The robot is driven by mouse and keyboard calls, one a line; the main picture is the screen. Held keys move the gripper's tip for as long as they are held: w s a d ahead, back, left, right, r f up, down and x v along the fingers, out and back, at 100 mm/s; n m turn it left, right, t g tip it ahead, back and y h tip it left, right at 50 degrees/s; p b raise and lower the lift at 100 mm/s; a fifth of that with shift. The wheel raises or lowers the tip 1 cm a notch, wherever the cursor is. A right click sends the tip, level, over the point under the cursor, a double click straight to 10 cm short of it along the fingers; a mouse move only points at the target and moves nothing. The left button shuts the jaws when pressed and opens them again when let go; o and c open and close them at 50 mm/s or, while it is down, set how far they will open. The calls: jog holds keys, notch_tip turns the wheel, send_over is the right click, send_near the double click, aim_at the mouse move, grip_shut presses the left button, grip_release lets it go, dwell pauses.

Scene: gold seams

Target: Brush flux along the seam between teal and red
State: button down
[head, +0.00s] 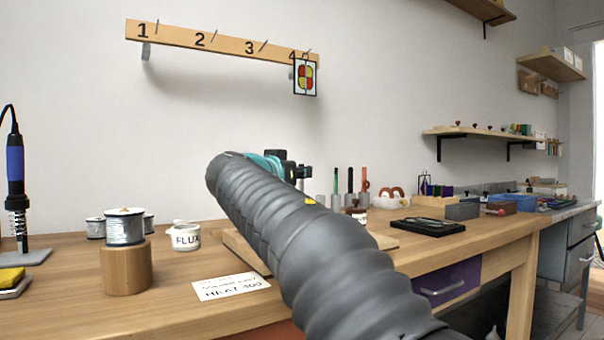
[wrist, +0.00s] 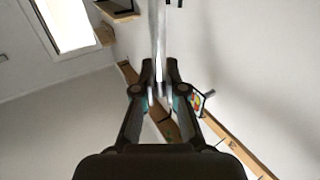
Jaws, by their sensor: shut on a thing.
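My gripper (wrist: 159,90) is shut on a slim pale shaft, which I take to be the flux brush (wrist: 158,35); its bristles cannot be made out. In the head view my gripper (head: 291,166) is mostly hidden behind my arm, raised above the bench. The white flux jar (head: 186,239) stands on the bench left of my arm. A wooden work board (head: 243,250) lies under my arm and is largely covered by it. The teal and red pieces and their seam are not visible, perhaps hidden behind my arm.
A solder spool (head: 124,229) sits on a wooden block (head: 127,268). A soldering iron (head: 15,180) stands far left. A note card (head: 231,287) lies in front. A small framed panel (head: 305,77) hangs on the numbered rail (head: 222,42). A black tray (head: 428,228) lies right.

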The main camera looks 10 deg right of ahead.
jog(key=shift+w+a, duration=0.15)
jog(key=shift+w, duration=0.3)
jog(key=shift+w+a, duration=0.2)
jog(key=shift+w, duration=0.45)
jog(key=shift+w+a, duration=0.15)
jog(key=shift+w, duration=0.3)
jog(key=shift+r, duration=0.1)
